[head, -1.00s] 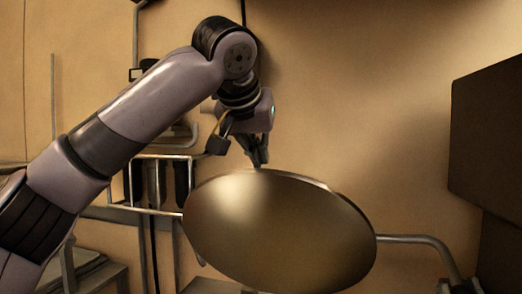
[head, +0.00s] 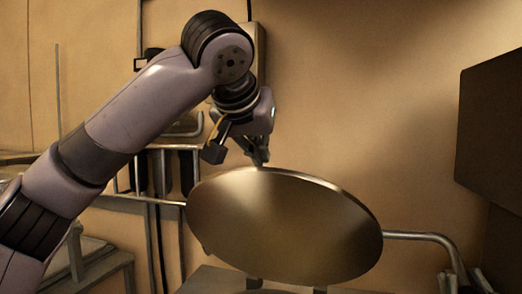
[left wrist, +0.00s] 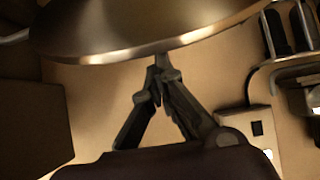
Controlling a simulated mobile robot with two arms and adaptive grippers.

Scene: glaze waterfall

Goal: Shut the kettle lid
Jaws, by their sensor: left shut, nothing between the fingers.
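The kettle lid (head: 285,228) is a large brass-coloured disc, raised and tilted, with its broad face toward the head camera. Below it, a strip of a metal surface (head: 215,282) shows at the bottom edge, probably the kettle top; most of it is out of view. My left gripper (head: 260,160) is shut and empty, with its fingertips at the lid's upper rim. In the left wrist view the shut fingertips (left wrist: 161,62) meet or nearly meet the lid's rim (left wrist: 165,45); I cannot tell whether they touch. My right gripper is not in view.
A bent metal pipe or handle (head: 430,240) runs out to the right of the lid. A dark box-like panel (head: 490,130) juts in at the right. A wall rack with dark hanging items (head: 162,172) is behind my left arm.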

